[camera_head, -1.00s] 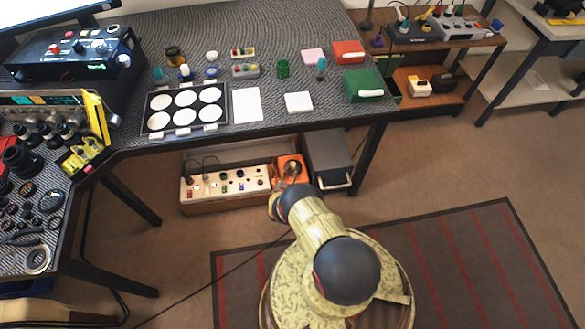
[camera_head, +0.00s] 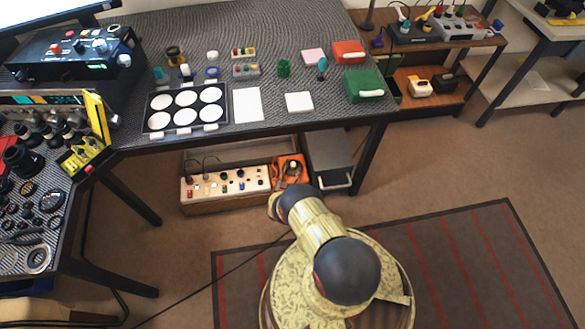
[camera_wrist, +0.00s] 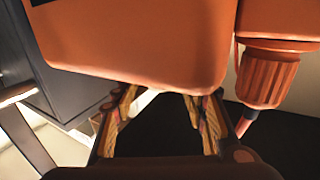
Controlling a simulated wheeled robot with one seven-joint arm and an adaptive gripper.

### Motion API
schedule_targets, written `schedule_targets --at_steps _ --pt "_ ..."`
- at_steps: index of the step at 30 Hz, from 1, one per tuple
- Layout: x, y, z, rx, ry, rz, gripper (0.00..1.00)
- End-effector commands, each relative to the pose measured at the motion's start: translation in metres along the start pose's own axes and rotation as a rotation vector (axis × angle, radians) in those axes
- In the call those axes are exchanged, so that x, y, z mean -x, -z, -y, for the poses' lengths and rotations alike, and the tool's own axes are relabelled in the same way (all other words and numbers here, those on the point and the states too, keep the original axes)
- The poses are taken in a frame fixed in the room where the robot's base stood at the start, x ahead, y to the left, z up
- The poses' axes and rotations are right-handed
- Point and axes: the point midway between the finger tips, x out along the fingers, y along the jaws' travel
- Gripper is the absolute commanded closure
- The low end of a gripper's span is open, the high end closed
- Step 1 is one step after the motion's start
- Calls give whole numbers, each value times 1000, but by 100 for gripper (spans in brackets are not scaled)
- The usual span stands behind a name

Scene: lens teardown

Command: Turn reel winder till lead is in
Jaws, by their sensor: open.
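An orange device, seemingly the reel winder (camera_head: 279,162), is under the bench at the right end of a control box; my arm partly covers it. In the wrist view a large orange body (camera_wrist: 140,45) fills the top, and an orange ribbed knob-like part (camera_wrist: 268,78) hangs at right. A thin dark lead-like piece (camera_wrist: 244,124) shows below and left of that part. My gripper (camera_wrist: 170,98) is open, its two fingers apart just below the orange body. Nothing shows between the fingers; contact with the body cannot be told.
The control box (camera_head: 225,183) with knobs and sockets stands to the left. A grey cabinet (camera_head: 328,160) with a handle is close on the right. The bench top (camera_head: 225,40) overhangs them. Open floor (camera_head: 440,160) lies to the right, with a striped mat (camera_head: 470,250) in front.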

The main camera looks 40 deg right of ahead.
Motion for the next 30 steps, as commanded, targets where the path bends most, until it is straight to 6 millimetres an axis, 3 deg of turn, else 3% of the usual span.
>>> schedule_targets --at_steps 7,21,30 --pt "10 0 1 1 2 1 57" --pt "98 0 1 2 3 1 57" --pt "120 0 0 0 1 0 57"
